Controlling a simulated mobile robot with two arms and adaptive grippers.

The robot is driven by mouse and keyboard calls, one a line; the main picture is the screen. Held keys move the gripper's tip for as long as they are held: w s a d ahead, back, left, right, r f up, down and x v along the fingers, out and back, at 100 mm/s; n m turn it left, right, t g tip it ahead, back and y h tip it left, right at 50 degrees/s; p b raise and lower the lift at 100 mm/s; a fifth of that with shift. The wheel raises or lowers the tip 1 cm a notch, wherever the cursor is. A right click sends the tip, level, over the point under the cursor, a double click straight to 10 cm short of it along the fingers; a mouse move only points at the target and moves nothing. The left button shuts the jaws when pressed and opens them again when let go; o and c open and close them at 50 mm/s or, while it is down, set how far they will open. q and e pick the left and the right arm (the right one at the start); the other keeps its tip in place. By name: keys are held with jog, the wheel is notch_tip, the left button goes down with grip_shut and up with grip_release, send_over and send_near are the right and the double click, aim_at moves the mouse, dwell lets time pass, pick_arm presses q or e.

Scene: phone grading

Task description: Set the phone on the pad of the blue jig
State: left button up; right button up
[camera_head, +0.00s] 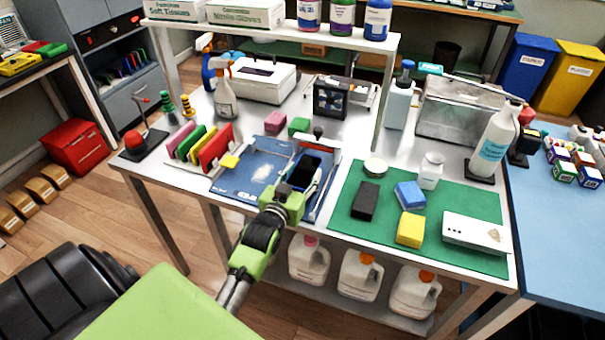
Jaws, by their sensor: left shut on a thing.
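The phone (306,170), with a dark screen and a blue edge, is near the front edge of the steel table, at the right side of a blue printed plate (240,178). My left gripper (294,194), green and dark, reaches in from the front and is shut on the phone's near end. The blue jig seems to be the blue and metal fixture around the phone, with a black knob (318,131) behind. Its pad is hidden, and I cannot tell whether the phone touches it. My right gripper is not in view.
Coloured upright plates (213,147) stand left of the blue plate. Pink (275,121) and green (299,126) blocks sit behind it. To the right, a green mat (337,207) carries a black block, sponges, a jar and a white box (473,232).

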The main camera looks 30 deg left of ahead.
pick_arm(q)
jog(key=shift+f+p, duration=0.2)
jog(key=shift+p, duration=0.15)
dwell(0.9)
jog(key=o, duration=1.3)
jog(key=v, duration=1.2)
jog(key=shift+s, duration=0.1)
